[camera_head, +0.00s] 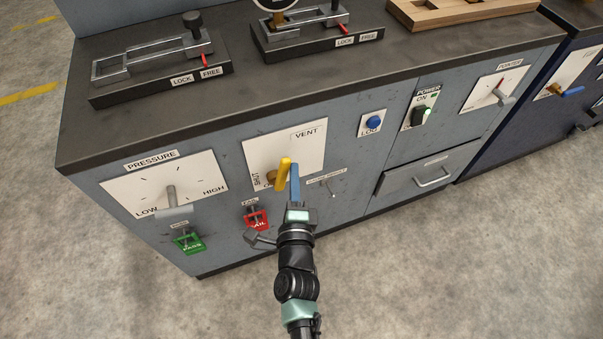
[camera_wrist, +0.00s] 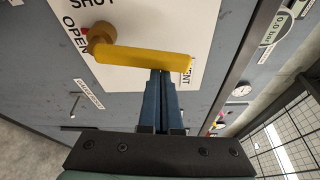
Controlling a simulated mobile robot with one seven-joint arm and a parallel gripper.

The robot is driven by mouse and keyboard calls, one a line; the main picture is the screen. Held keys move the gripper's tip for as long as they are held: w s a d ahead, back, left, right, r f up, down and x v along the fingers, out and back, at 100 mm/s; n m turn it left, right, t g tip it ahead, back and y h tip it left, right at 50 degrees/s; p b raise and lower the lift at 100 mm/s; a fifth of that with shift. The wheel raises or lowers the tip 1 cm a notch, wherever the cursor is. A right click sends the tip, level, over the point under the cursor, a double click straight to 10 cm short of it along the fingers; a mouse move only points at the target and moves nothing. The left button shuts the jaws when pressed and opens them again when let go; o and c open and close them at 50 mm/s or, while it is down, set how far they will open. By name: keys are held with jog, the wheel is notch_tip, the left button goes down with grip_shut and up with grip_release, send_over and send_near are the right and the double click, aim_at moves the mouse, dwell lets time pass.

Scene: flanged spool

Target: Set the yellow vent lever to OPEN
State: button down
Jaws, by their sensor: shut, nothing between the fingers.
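The yellow vent lever (camera_head: 284,172) is on a white plate (camera_head: 310,150) on the cabinet front. In the wrist view the lever (camera_wrist: 145,56) runs from a brown hub (camera_wrist: 101,36) at upper left toward the VENT label at right. The OPEN label (camera_wrist: 74,35) is left of the hub and SHUT above it. My gripper (camera_head: 294,167) is shut and empty. Its blue fingertips (camera_wrist: 162,74) are at the lever's lower edge, near its free end. I cannot tell whether they touch it.
A red FAIL switch (camera_head: 256,217) and a small toggle (camera_head: 331,190) flank my wrist. The pressure lever (camera_head: 171,198) is further left. A blue button (camera_head: 374,122), a power switch (camera_head: 419,115) and a drawer (camera_head: 430,175) are to the right. Open floor lies in front.

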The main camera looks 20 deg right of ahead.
jog(key=shift+a+r+n+t, duration=0.15)
jog(key=shift+a+n+t, duration=0.25)
jog(key=shift+a+n, duration=0.6)
jog(key=shift+d, duration=0.1)
